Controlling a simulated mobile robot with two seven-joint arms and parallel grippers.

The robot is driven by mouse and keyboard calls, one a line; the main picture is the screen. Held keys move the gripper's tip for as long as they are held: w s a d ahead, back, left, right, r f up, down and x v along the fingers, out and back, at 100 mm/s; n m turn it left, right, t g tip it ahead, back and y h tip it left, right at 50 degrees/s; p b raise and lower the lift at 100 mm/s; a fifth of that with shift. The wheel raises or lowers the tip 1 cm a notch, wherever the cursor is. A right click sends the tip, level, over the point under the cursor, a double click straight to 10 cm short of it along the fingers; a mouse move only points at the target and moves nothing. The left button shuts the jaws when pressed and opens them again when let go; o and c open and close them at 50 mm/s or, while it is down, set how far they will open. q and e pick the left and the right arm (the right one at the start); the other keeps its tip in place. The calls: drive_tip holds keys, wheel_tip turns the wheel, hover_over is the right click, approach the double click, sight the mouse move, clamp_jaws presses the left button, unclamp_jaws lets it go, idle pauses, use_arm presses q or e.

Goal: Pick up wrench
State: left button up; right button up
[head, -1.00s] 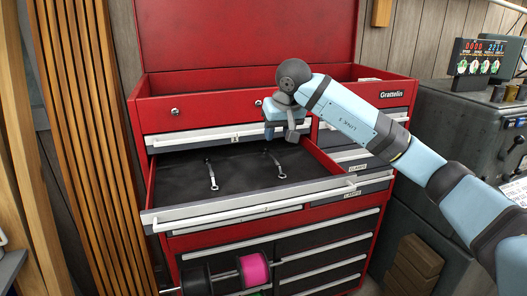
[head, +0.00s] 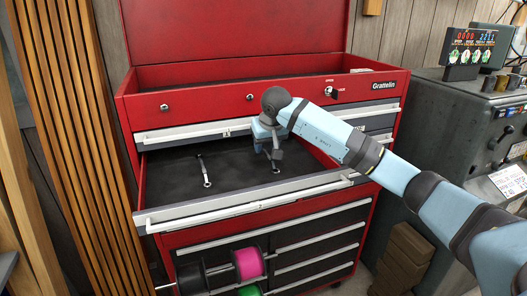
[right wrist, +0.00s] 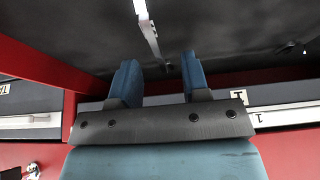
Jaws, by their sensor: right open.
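Two silver wrenches are in the open top drawer. The left wrench (head: 204,172) lies clear on the dark liner. The right wrench (head: 277,170) is mostly hidden behind my right gripper (head: 268,146), with only its lower end showing. My right gripper is inside the drawer opening, pointing down and open. In the right wrist view its two blue fingers (right wrist: 161,78) are apart with nothing between them. A wrench (right wrist: 148,30) lies beyond the fingertips there, roughly in line with the gap. My left gripper is not in view.
The red tool chest (head: 160,104) surrounds the drawer (head: 250,208), with side walls and a front handle rail. Pink and black spools (head: 248,263) hang below it. A grey machine (head: 450,110) stands at right.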

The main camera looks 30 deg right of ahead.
drive_tip(key=shift+x, duration=1.55)
drive_tip(key=shift+d+r, duration=0.1)
clamp_jaws()
drive_tip(key=shift+w+r, duration=0.1)
drive_tip(key=shift+r, duration=0.05)
drive_tip(key=shift+r, duration=0.45)
drive_tip(key=s, duration=0.2)
drive_tip(key=s+a+b, duration=0.1)
drive_tip(key=s, duration=0.2)
drive_tip(key=s+a+b, duration=0.1)
drive_tip(key=s, duration=0.2)
drive_tip(key=shift+s, duration=0.15)
approach(265, 151)
drive_tip(key=s+a+r, duration=0.1)
drive_tip(key=s+r, duration=0.3)
drive_tip(key=r, duration=0.1)
drive_tip(key=shift+b+v, duration=0.45)
drive_tip(key=shift+v, duration=0.4)
drive_tip(key=shift+w, duration=0.2)
